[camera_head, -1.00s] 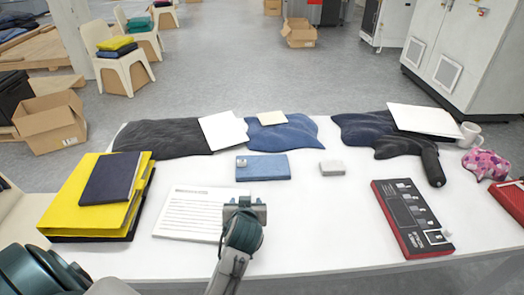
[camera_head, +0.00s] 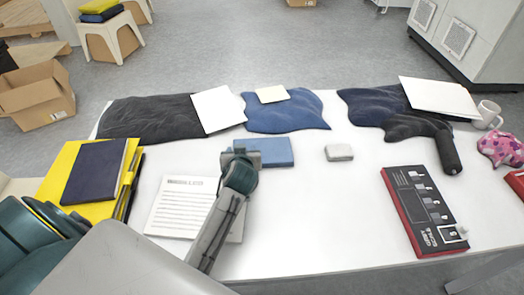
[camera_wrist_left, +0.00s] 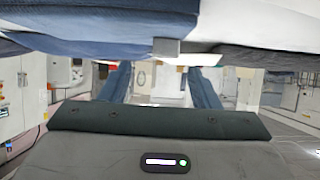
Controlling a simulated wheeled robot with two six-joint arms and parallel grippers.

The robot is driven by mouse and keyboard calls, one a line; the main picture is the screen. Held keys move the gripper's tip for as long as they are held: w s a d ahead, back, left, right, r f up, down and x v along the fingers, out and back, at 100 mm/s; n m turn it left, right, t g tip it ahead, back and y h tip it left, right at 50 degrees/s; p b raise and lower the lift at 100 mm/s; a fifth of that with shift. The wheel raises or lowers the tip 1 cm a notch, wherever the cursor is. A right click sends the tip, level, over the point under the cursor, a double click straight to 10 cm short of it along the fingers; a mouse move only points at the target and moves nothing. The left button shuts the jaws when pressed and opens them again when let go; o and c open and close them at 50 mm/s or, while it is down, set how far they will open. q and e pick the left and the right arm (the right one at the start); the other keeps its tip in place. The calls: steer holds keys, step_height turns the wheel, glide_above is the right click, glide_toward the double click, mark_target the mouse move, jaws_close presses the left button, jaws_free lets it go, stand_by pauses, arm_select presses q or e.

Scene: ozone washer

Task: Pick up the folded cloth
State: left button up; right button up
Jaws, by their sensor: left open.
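A flat blue rectangular piece, which looks like the folded cloth (camera_head: 277,152), lies on the white table (camera_head: 300,215) in the head view. My left gripper (camera_head: 240,152) is at its left end and hides that part. In the left wrist view the two fingers stand apart with nothing seen between them. A blue surface (camera_wrist_left: 70,42) spans the upper left of that view, close to the fingers; I cannot tell whether they touch it. My right gripper is not in view.
A grey block (camera_head: 339,152) lies right of the blue piece. A printed sheet (camera_head: 180,205) lies under my arm. Behind are a black cloth (camera_head: 150,118) and a rumpled blue cloth (camera_head: 290,115). A red-black panel (camera_head: 425,210) is at right. The table's middle front is clear.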

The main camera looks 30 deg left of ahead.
arm_select(q)
steer(key=x, duration=0.3)
steer(key=shift+a+f+p, duration=0.25)
steer(key=shift+a+p, duration=0.15)
steer(key=shift+w+a+f, duration=0.15)
steer(key=shift+w+f, duration=0.05)
steer(key=shift+w, duration=0.1)
steer(key=c, duration=1.1)
steer(key=shift+c, duration=0.4)
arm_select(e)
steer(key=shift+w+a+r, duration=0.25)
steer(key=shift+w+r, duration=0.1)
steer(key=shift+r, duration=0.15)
arm_select(q)
steer(key=shift+r, duration=0.1)
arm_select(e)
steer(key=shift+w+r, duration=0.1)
